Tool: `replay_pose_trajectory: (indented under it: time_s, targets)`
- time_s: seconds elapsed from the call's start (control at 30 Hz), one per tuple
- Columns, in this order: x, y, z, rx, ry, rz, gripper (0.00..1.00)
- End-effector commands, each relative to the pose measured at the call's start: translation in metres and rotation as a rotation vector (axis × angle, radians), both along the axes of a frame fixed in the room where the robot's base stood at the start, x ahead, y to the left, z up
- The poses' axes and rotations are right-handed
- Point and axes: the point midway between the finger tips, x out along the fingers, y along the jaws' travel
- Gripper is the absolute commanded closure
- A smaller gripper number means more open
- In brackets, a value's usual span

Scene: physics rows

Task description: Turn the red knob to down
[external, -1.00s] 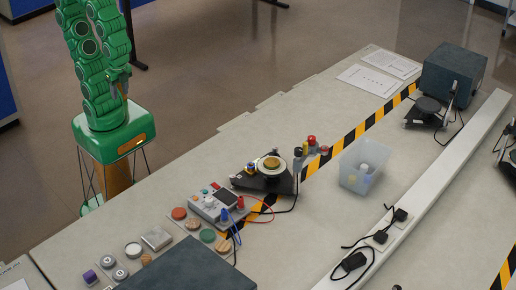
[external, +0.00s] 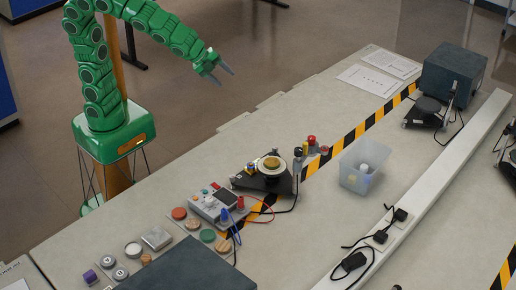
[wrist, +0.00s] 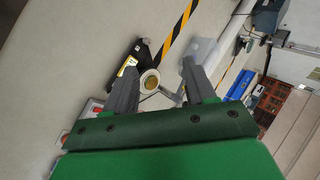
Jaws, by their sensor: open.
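My gripper (external: 225,78) is open and empty, in the air beyond the table's far edge, well apart from the devices. In the wrist view my gripper (wrist: 159,65) shows two dark fingers spread wide. A grey control box (external: 216,204) with a small screen sits on the table; small red parts (external: 240,202) show on it. A flat red disc (external: 179,213) lies left of it, and a red-topped post (external: 311,141) stands further right. I cannot tell which is the red knob or which way it points. In the wrist view the fingers hide part of the table.
A black device with a round cream plate (external: 269,165) stands beside the box, with loose red and black cables. A clear bin (external: 361,167) holds a white object. A dark slab (external: 190,266) lies at the front. Striped tape (external: 345,144) crosses the table.

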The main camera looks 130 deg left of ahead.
Motion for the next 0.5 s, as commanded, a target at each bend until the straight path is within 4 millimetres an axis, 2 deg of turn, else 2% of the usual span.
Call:
replay_pose_trajectory:
  time_s: [0.03,0.2,0.5]
  targets:
    - [0.013,0.017,0.002,0.051,0.003,-0.035,0.45]
    - [0.060,0.066,0.014,0.237,0.016,-0.195,0.45]
    - [0.137,0.134,0.017,0.559,0.079,-0.498,0.45]
